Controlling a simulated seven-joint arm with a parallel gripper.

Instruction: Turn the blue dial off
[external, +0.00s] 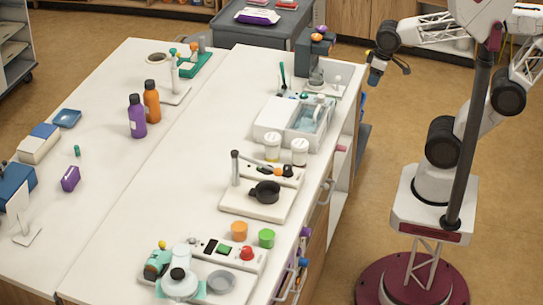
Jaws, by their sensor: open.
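A small blue knob (304,262), which looks like the blue dial, is on the right-hand side face of the white bench, near the bottom of the picture. It is too small to read its setting. My gripper (377,75) is raised at the upper right, past the bench's far right corner. It is open, small in the picture and appears empty. It is well apart from the blue knob and touches nothing that I can see.
A purple knob (306,232) is above the blue one, with bar handles on the drawers nearby. The white bench (165,215) holds bottles, jars (299,151) and small devices, several along its right edge. The floor (370,205) between bench and my base is clear.

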